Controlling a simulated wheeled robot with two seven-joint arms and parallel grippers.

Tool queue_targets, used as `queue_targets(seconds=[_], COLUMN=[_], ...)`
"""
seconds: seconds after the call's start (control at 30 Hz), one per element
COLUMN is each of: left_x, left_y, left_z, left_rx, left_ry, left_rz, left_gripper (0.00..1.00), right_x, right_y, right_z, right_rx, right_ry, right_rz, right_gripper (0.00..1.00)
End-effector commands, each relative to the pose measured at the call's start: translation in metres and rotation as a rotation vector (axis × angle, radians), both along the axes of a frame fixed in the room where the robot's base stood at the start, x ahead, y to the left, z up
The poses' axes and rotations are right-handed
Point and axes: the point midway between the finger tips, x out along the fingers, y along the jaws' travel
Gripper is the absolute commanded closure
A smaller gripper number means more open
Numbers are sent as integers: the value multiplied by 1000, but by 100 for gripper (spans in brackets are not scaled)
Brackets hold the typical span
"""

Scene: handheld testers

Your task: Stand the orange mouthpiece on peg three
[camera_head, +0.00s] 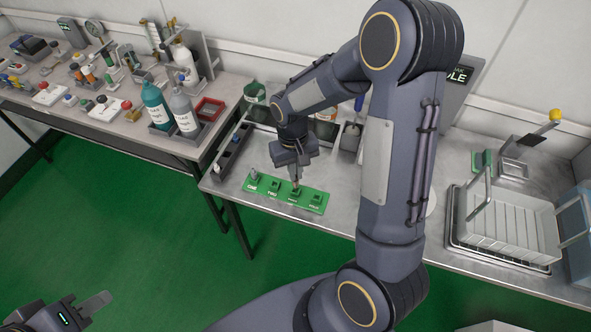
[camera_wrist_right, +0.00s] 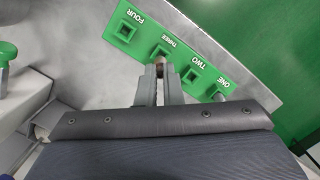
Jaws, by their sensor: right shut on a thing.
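The green peg strip (camera_head: 313,199) lies on the metal bench, with square green blocks labelled ONE to FOUR. It also shows in the right wrist view (camera_wrist_right: 143,42). My right gripper (camera_head: 296,183) points down at block THREE (camera_wrist_right: 160,50). Its narrow fingers (camera_wrist_right: 161,70) are shut on a small brownish-orange piece (camera_wrist_right: 159,61), probably the orange mouthpiece, mostly hidden between them. The piece is at or just above block THREE; I cannot tell if it touches. A small pale piece (camera_head: 254,173) stands at ONE. My left gripper (camera_head: 93,305) is at the lower left, far from the strip, its jaw gap unclear.
A dark narrow tray (camera_head: 233,150) lies left of the strip. A white wire rack (camera_head: 510,225) stands at the right. My right arm hides the bench middle.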

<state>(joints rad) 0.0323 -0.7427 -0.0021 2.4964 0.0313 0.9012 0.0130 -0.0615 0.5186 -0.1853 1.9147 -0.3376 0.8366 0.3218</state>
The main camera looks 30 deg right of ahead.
Motion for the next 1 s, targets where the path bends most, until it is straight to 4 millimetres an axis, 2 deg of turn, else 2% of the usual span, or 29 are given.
queue_targets(seconds=[1.0], left_x=[0], left_y=[0], left_z=[-17], left_rx=[0], left_ry=[0], left_rz=[0], left_gripper=[67], right_x=[0], right_y=[0], right_z=[-21], right_rx=[0], right_ry=[1], right_rz=[0], right_gripper=[100])
